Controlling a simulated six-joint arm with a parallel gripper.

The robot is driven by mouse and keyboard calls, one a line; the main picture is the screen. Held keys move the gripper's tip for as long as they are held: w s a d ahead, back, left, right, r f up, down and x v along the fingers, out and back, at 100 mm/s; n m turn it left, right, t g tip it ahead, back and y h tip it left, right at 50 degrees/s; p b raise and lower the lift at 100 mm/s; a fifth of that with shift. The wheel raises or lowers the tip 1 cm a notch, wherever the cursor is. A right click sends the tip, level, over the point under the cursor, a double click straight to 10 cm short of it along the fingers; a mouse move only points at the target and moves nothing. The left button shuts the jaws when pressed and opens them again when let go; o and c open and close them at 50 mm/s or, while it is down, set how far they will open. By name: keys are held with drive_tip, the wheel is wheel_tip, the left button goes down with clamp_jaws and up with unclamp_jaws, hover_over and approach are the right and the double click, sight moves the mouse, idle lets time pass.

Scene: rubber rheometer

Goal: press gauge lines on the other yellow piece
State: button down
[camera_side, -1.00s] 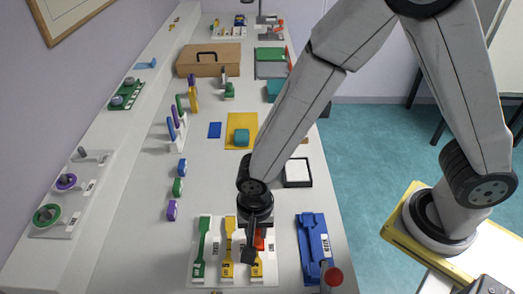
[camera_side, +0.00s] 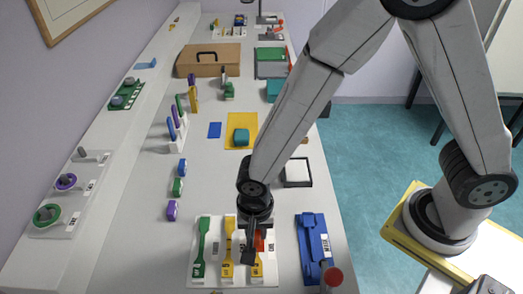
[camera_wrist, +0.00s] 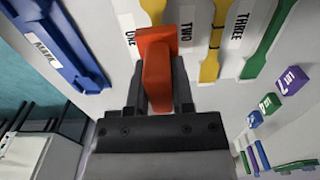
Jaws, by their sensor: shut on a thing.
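My gripper (camera_wrist: 157,95) is shut on an orange block-like stamp (camera_wrist: 156,60). In the side view the stamp (camera_side: 259,241) shows beside the dark fingers, over the right yellow piece (camera_side: 257,270). In the wrist view the stamp's front end is close to that yellow piece (camera_wrist: 153,9) by the label ONE; I cannot tell whether they touch. The middle yellow piece (camera_wrist: 209,68), by label TWO, has thin dark lines across its narrow part. It also shows in the side view (camera_side: 228,246). A green piece (camera_wrist: 264,42) lies by label THREE. The stamp's underside is hidden.
The pieces lie on a white board (camera_side: 214,281). A blue holder (camera_side: 313,250) with a label lies to its right, with a red ball-topped thing (camera_side: 333,277) in front. Small purple and green blocks (camera_side: 177,187) stand at the left. A black-rimmed white tray (camera_side: 298,172) lies behind.

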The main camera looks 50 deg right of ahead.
drive_tip(key=shift+f, duration=0.35)
idle(0.8)
drive_tip(key=shift+r, duration=0.15)
drive_tip(key=shift+r, duration=3.35)
drive_tip(key=shift+w, duration=0.1)
